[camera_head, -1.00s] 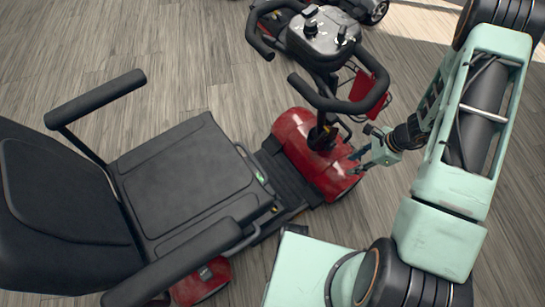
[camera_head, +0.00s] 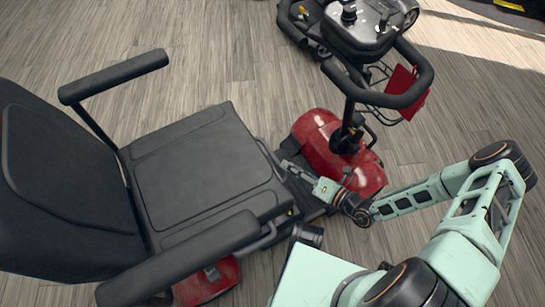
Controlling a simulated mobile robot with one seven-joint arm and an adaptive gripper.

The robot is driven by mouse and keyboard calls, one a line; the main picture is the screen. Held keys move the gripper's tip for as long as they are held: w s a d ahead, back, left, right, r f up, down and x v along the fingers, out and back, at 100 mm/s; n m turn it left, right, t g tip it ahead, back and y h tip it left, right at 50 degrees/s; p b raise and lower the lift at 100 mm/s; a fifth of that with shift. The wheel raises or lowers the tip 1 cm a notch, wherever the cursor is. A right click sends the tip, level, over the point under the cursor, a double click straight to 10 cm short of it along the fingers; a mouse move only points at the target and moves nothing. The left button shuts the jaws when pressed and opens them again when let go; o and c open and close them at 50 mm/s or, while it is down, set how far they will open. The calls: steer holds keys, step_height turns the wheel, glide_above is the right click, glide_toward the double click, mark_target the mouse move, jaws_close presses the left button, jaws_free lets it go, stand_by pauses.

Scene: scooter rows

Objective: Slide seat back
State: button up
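The scooter's black seat cushion (camera_head: 190,170) faces right, with its backrest (camera_head: 58,175) at the left and an armrest on each side. A thin bar (camera_head: 268,160) runs along the front edge of the seat. My gripper (camera_head: 287,168) is low in front of the seat, between that edge and the red front cover (camera_head: 340,155). Its thin fingers point left toward the bar. I cannot tell whether they touch it or how far apart they are.
The near armrest (camera_head: 180,260) extends along the seat's lower side. Another scooter (camera_head: 300,25) stands behind. Wooden floor is open at the upper left.

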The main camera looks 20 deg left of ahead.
mark_target(273, 155)
steer(key=b+x, duration=0.1)
steer(key=x, duration=0.7)
steer(key=shift+w+a+f, duration=0.1)
steer(key=shift+a+f, duration=0.05)
steer(key=shift+a, duration=0.2)
jaws_close()
